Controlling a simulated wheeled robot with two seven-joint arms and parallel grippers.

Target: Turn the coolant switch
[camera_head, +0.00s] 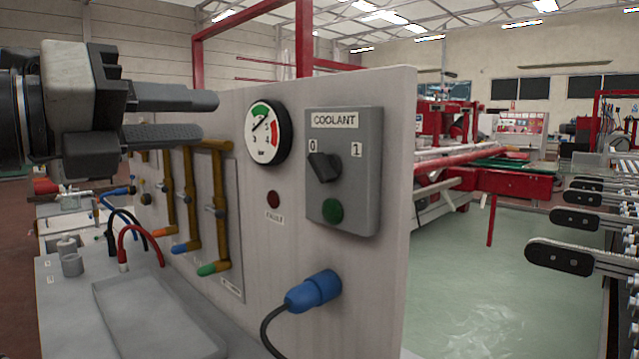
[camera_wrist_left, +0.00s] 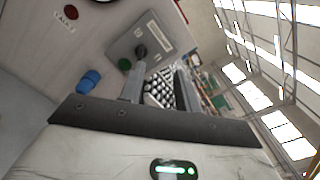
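The coolant switch (camera_head: 324,167) is a dark knob on a grey box (camera_head: 357,205) labelled COOLANT, with marks 0 and 1. Its pointer leans toward the 0. A green round lamp or button (camera_head: 332,211) sits below it. My left gripper (camera_head: 212,115) is at the upper left in the head view, its two fingers apart with nothing between them, left of the gauge and away from the switch. In the left wrist view the fingers (camera_wrist_left: 160,88) are apart, and the knob (camera_wrist_left: 140,51) shows beyond them. My right gripper is not in view.
A pressure gauge (camera_head: 267,133) and a red lamp (camera_head: 273,199) are left of the box. A blue plug (camera_head: 314,291) with a cable sticks out below. Brown pipes with valves (camera_head: 190,195) line the panel's left part. Red machinery (camera_head: 495,185) stands behind, right.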

